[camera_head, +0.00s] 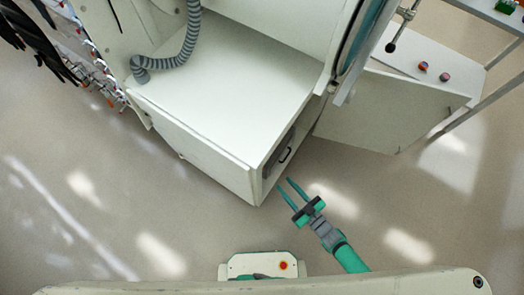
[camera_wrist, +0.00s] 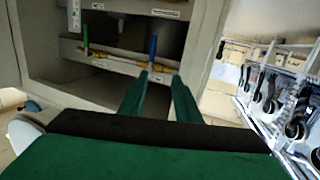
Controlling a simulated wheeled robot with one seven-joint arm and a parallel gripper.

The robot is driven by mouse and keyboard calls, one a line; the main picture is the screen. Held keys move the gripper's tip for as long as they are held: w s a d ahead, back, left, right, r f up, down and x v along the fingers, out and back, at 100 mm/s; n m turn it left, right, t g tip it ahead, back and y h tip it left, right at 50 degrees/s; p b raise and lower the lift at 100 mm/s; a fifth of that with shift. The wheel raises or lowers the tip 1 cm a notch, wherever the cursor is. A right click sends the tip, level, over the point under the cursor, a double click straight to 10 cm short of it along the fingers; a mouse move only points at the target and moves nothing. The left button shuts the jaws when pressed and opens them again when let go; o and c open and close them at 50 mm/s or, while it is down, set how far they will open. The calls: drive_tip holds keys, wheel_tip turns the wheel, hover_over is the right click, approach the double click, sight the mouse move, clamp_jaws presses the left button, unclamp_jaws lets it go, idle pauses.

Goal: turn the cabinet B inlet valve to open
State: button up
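In the wrist view, an open compartment (camera_wrist: 60,70) holds two brass-coloured pipe fittings with upright levers. One has a green lever (camera_wrist: 86,37) at left; the other has a blue lever (camera_wrist: 153,47) nearer the middle. The small labels are unreadable, so I cannot tell which is the cabinet B inlet valve. My gripper (camera_wrist: 160,77) is open and empty, its two green fingers apart and pointing towards the compartment, with the blue lever just beyond the left fingertip in the picture. In the head view my gripper (camera_head: 285,184) is just outside the front corner of a white cabinet (camera_head: 205,150).
A white panel (camera_head: 375,110) stands to the right. A grey hose (camera_head: 185,55) lies above the cabinet. A rack with dark hanging items (camera_wrist: 270,90) is at right in the wrist view. Floor around my gripper is clear.

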drive_tip(key=w+a, duration=0.3)
drive_tip(key=w, duration=0.2)
drive_tip(key=w+a+f+y, duration=0.1)
drive_tip(key=w+a, duration=0.2)
drive_tip(key=w, duration=0.3)
drive_tip(key=w+a+f+n+y, duration=0.1)
drive_tip(key=w+a, duration=0.2)
drive_tip(key=w, duration=0.2)
drive_tip(key=shift+w+f+g, duration=0.2)
drive_tip(key=shift+g, duration=0.1)
drive_tip(key=shift+c, duration=0.6)
clamp_jaws()
